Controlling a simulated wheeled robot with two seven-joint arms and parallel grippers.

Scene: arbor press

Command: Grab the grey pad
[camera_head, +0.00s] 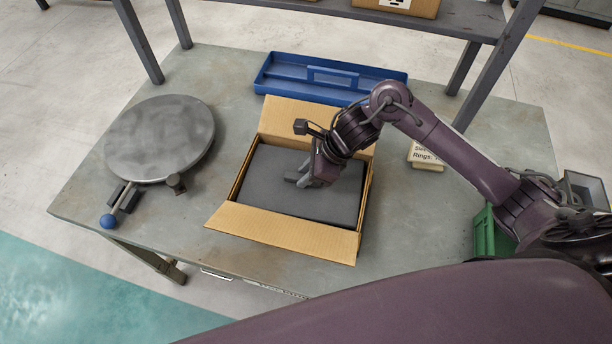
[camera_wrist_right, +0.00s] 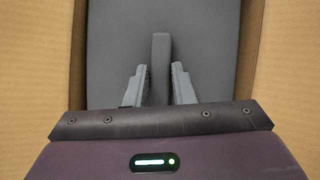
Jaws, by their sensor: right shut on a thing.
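The grey pad (camera_head: 312,195) lies flat inside an open cardboard box (camera_head: 290,229) on the table and fills most of it. My right gripper (camera_head: 304,180) reaches down into the box over the pad. In the right wrist view the pad (camera_wrist_right: 205,50) spreads under the fingers, with a narrow raised grey grip (camera_wrist_right: 160,65) standing up from it. My right gripper (camera_wrist_right: 160,80) is shut on this raised part, one finger on each side. My left gripper is not in view.
A blue tray (camera_head: 283,84) lies behind the box. A round metal plate (camera_head: 160,138) with a blue-knobbed lever stands at left. A small labelled box (camera_head: 427,165) and a green bin (camera_head: 484,235) are at right. Shelf posts (camera_head: 497,65) rise at the back.

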